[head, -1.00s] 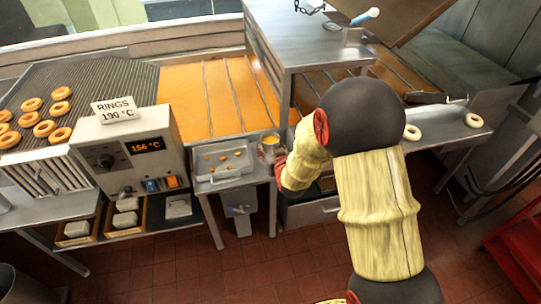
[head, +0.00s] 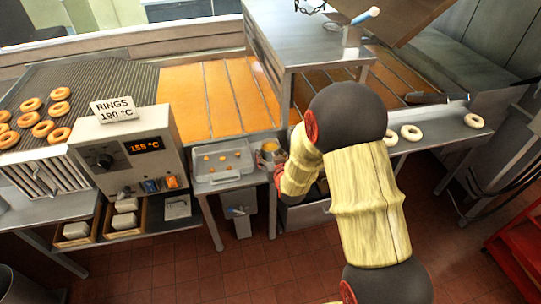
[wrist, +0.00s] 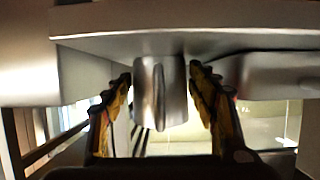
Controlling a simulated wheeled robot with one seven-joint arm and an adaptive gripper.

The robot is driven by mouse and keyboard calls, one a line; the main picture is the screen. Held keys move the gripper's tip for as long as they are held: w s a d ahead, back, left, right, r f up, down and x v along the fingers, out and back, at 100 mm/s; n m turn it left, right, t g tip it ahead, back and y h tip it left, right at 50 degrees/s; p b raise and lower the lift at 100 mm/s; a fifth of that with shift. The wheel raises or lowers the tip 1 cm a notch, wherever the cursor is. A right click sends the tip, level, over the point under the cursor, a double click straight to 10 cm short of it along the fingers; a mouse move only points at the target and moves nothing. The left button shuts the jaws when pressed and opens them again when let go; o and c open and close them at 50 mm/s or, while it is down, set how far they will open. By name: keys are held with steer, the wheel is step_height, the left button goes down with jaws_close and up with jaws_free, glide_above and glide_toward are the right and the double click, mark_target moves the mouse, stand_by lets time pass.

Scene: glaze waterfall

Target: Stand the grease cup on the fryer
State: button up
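The grease cup (head: 269,147) is a small round metal cup with a yellow inside, seen from above in the head view beside the right end of the crumb tray. In the wrist view the cup (wrist: 160,92) is upright, with a vertical handle strip facing me. My gripper (wrist: 160,82) has one finger on each side of the cup, seemingly shut on its sides; the exact contact is hard to see. In the head view my gripper (head: 278,169) is partly hidden by my arm. The fryer (head: 215,95) holds orange oil behind the cup.
A tray with several crumbs (head: 222,177) sits left of the cup. A control box (head: 130,150) with a "RINGS" sign stands farther left. In the wrist view, a metal ledge (wrist: 240,40) lies close above the cup. Rings lie on the right shelf (head: 440,133).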

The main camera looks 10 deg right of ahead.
steer(key=shift+o, duration=0.6)
steer(key=shift+r, duration=0.2)
steer(key=s+r+g, duration=0.2)
steer(key=s+r, duration=0.6)
steer(key=s, duration=0.5)
steer(key=s+r+g+p, duration=0.1)
steer(key=s+r+g, duration=0.2)
steer(key=s+r, duration=0.5)
steer(key=s+r+g, duration=0.2)
steer(key=s+r, duration=0.5)
steer(key=s, duration=1.2)
steer(key=shift+s+d+r+g, duration=0.15)
steer(key=shift+s+r+g, duration=0.25)
